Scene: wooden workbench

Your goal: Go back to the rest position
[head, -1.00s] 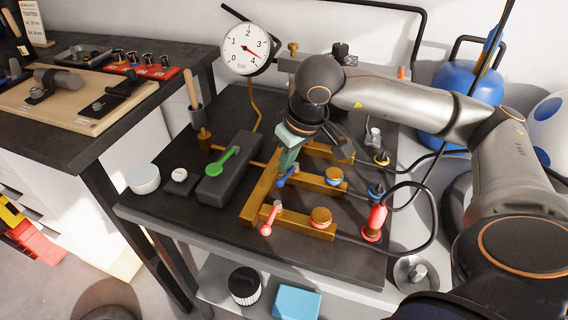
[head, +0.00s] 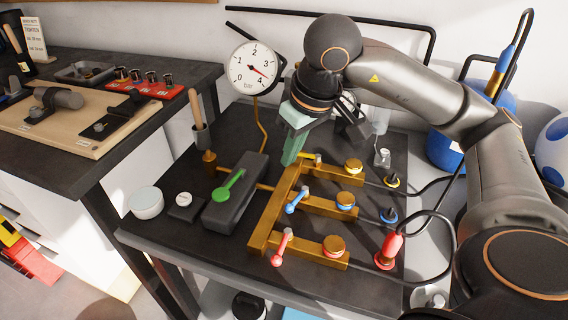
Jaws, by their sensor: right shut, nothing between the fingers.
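My right gripper (head: 291,160) hangs from my right arm, its pale green fingers pointing down, shut and empty. In the head view its tips appear just beside the yellow valve handle (head: 309,156) at the far end of the brass manifold (head: 273,215). I cannot tell how far above the manifold they are. The blue handle (head: 297,202) and the red handle (head: 282,247) are nearer to me. My left gripper is out of view.
A pressure gauge (head: 252,67) stands behind the manifold, close to my wrist. A grey block with a green lever (head: 228,187) lies to the left. Yellow, blue and red plugs (head: 388,250) with hoses are at the right. Blue tanks stand behind my arm.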

